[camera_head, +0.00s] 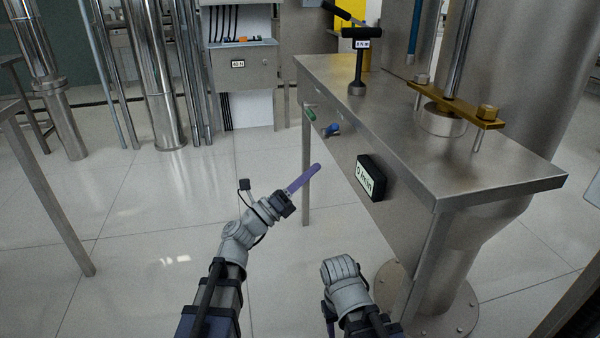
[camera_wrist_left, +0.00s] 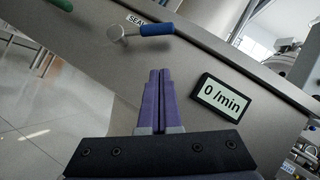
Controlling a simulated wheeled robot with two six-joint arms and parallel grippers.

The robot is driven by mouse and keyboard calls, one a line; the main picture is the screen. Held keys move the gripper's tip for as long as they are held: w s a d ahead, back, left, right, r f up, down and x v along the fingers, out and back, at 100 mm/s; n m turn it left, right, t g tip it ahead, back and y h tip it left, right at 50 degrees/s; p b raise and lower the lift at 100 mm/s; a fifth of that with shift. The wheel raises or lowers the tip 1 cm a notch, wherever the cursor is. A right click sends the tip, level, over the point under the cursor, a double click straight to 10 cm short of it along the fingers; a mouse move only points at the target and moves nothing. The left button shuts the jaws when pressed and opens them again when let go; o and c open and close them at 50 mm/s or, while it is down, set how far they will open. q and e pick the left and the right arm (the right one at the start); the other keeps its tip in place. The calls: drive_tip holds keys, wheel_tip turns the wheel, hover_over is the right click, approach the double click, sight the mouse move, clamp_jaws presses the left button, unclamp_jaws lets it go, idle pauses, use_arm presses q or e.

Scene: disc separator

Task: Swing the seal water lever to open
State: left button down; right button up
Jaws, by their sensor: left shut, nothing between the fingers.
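The seal water lever has a blue handle and a metal pivot on the side panel of the steel bench. In the left wrist view its blue handle (camera_wrist_left: 157,29) points right from the pivot, beside a partly hidden label reading "SEA". It is small in the head view (camera_head: 331,130). My left gripper (camera_head: 317,167) has purple fingers, shut and empty, held in front of the panel, lower and left of the lever. In the left wrist view the shut fingertips (camera_wrist_left: 160,72) are below the handle and apart from it. My right arm's wrist shows at bottom centre; its fingers are not visible.
A green handle (camera_head: 309,113) sits left of the blue one on the same panel. A display reading "0 /min" (camera_head: 370,178) juts from the panel to the right. The bench top (camera_head: 480,165) carries a black-handled lever (camera_head: 358,60). Open floor lies left of the bench.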

sight(335, 130)
use_arm(q)
drive_tip(key=w+d+r+p, duration=0.3)
drive_tip(key=w+r+p, duration=0.1)
drive_tip(key=w+r, duration=0.1)
drive_tip(key=shift+s+r, duration=0.1)
idle(0.5)
drive_tip(key=shift+r+n+y+p, duration=0.3)
drive_tip(key=shift+n+p, duration=0.2)
drive_tip(key=shift+p, duration=0.25)
